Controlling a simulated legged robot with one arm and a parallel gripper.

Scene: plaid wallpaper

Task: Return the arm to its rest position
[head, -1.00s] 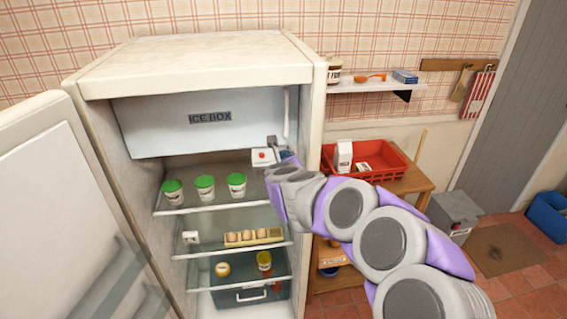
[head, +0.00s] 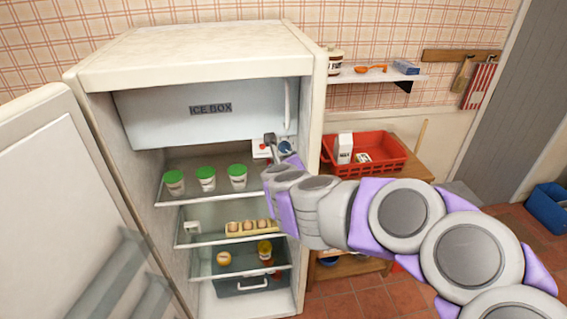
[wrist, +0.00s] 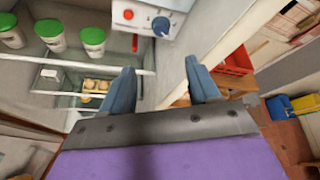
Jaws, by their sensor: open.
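My purple and grey arm reaches from the lower right of the head view toward the right side of the open fridge (head: 200,55). My gripper (head: 277,143) is at the fridge opening, near the control box (head: 261,148) under the ice box. In the wrist view my gripper (wrist: 160,88) shows two blue-grey fingers spread apart with nothing between them. The control box (wrist: 150,15) with its red light and blue dial lies beyond the fingertips, apart from them.
Tubs with green lids (head: 206,178) stand on the upper fridge shelf; eggs (head: 248,227) and jars sit below. The fridge door (head: 55,200) is open at left. A red crate (head: 375,165) stands on a wooden table to the right. A wall shelf (head: 375,77) is above it.

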